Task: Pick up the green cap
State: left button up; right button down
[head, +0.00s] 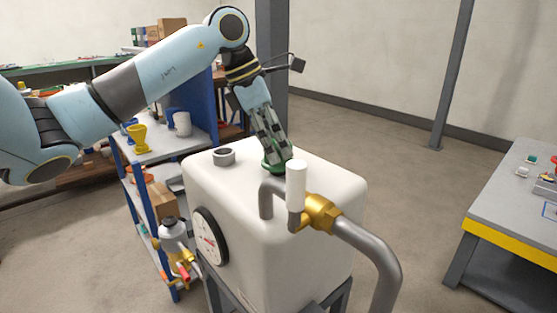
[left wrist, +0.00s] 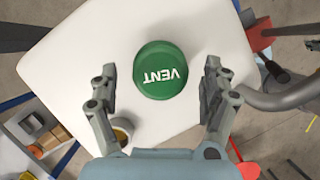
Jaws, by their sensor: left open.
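The green cap (left wrist: 160,72), marked "VENT", sits on top of the white tank (left wrist: 85,45) in the left wrist view. In the head view the green cap (head: 274,166) is partly hidden behind my left gripper's fingers. My left gripper (head: 280,158) points down at the cap from above. In the left wrist view my left gripper (left wrist: 160,85) is open, with one finger on each side of the cap and a gap to both. My right gripper is not in view.
A grey open neck (head: 223,156) stands on the tank left of the cap. A bent grey pipe (head: 372,250) with a brass fitting (head: 320,212) and white handle (head: 296,185) rises close in front. A blue shelf stands left; a grey table (head: 515,210) stands right.

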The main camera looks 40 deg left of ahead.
pick_arm(q)
jog(key=shift+w+d+f, duration=0.1)
jog(key=shift+w+f, duration=0.05)
jog(key=shift+f, duration=0.4)
jog(key=c, duration=1.5)
jog(key=shift+c, duration=0.2)
jog(key=shift+r, duration=0.15)
